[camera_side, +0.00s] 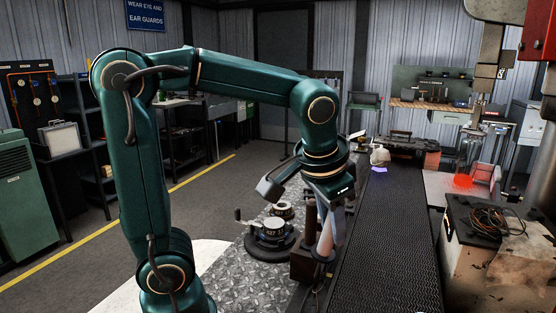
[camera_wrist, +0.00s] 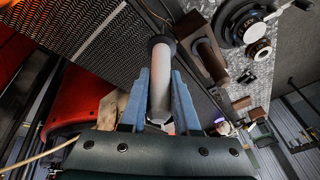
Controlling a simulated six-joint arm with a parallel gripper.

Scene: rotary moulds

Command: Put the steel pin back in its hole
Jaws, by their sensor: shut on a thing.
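The steel pin (camera_side: 326,236) is a pale, smooth cylinder with a wide dark collar at its lower end. My gripper (camera_wrist: 161,86) is shut on it, with a blue-grey jaw on each side. In the wrist view the pin (camera_wrist: 160,78) points away from the gripper, dark collar outermost. In the side view it hangs slightly tilted below my wrist, close beside a brown block (camera_side: 302,264). In the wrist view this block (camera_wrist: 203,48) lies just right of the pin, with a dark recess in its face. I cannot tell whether this recess is the pin's hole.
A round dark mould base with a marked steel ring (camera_side: 272,228) stands left of the block on tread plate (camera_side: 245,265). A dark mesh conveyor belt (camera_side: 388,235) runs along the right. A machine cabinet with coiled cables (camera_side: 495,220) stands beyond it.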

